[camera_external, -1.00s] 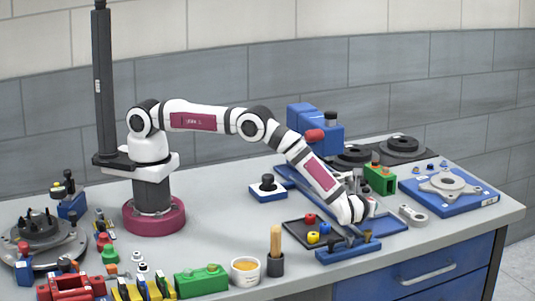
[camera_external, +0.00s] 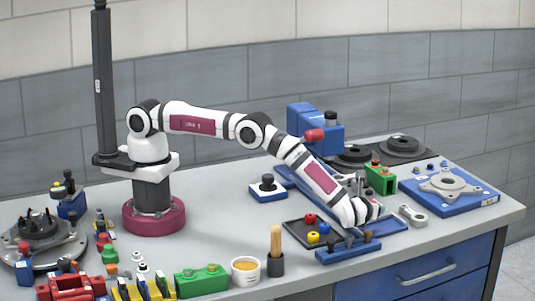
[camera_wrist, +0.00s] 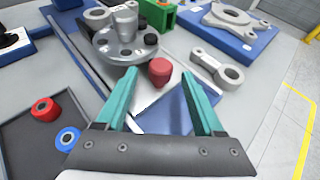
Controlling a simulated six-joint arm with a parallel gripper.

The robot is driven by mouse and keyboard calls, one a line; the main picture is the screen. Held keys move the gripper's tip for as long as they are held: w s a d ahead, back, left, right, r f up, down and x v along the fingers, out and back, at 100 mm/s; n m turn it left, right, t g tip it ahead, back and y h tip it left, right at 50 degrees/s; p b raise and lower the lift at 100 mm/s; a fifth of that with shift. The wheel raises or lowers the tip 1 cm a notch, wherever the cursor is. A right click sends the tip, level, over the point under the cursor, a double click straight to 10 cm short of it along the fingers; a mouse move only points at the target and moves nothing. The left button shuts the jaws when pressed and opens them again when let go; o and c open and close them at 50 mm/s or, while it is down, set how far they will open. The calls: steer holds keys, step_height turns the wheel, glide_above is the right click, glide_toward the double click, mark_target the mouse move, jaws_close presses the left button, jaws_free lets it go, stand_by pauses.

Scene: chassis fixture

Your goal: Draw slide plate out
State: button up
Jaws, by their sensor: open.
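In the wrist view, a flat grey metal plate (camera_wrist: 178,52) lies along a blue base (camera_wrist: 178,115). A red round knob (camera_wrist: 160,68) stands near its close end. I take this to be the slide plate; its full outline is partly hidden. My gripper (camera_wrist: 160,72) has two teal fingers spread apart, with the red knob seen between and just beyond the tips. I see no contact with it. In the external view, my white wrist (camera_external: 355,210) is low over the blue base, and its fingers cannot be made out clearly.
A round metal flange (camera_wrist: 125,48) sits just left of the knob. A grey link (camera_wrist: 217,70) lies to the right. A dark tray (camera_wrist: 35,140) with red and blue rings is at left. A blue bar (camera_external: 345,250) stands in front of my wrist.

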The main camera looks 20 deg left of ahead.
steer(key=v, duration=1.5)
steer(key=shift+s+r, duration=0.15)
